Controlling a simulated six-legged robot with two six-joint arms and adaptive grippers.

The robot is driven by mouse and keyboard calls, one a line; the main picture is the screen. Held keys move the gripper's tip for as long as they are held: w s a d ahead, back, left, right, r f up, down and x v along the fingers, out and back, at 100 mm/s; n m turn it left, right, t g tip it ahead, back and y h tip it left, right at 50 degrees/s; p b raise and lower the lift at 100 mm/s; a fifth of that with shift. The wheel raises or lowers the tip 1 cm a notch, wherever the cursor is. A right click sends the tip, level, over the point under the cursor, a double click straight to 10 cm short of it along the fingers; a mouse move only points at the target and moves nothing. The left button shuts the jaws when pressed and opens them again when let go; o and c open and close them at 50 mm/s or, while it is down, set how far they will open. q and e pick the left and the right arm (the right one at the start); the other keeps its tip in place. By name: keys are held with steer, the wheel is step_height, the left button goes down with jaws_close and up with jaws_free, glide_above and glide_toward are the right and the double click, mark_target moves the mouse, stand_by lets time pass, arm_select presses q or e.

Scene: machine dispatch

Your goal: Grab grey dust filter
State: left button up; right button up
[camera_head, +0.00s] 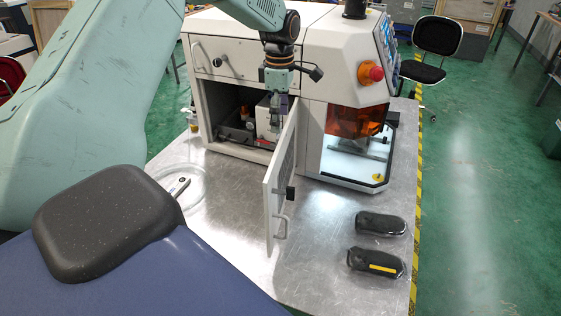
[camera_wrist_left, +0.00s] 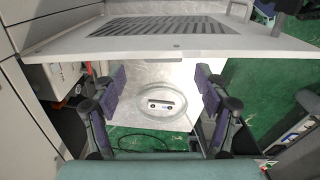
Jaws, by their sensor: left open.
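My left gripper (camera_head: 278,112) hangs in front of the open lower cabinet of the white machine (camera_head: 200,92), close to the top of its open door (camera_head: 272,190). In the left wrist view the gripper (camera_wrist_left: 162,92) has its fingers wide apart, with nothing between them. The vented door (camera_wrist_left: 150,42) spans the top of that view. A pale box-like part (camera_head: 264,120) stands in the cabinet, partly hidden by the gripper. I cannot tell whether it is the grey dust filter. Two dark rounded objects, one plain (camera_head: 381,223) and one yellow-striped (camera_head: 376,263), lie on the metal table. My right gripper is out of view.
A red emergency knob (camera_head: 370,73) and orange guard (camera_head: 355,120) are on the machine. The front middle of the table is clear.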

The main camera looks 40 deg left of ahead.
mark_target(278, 135)
arm_select(q)
steer(key=f, duration=0.2)
steer(key=s+f, duration=0.1)
steer(key=f, duration=0.1)
steer(key=shift+d+f, duration=0.1)
steer(key=shift+w+f+p, duration=0.15)
steer(key=shift+f+p, duration=0.15)
steer(key=shift+f, duration=0.35)
steer(key=shift+w+f, duration=0.2)
steer(key=shift+s+r, duration=0.2)
steer(key=shift+s, duration=0.05)
steer(key=c, duration=0.6)
steer(key=shift+w+f, duration=0.15)
steer(key=c, duration=0.5)
jaws_close()
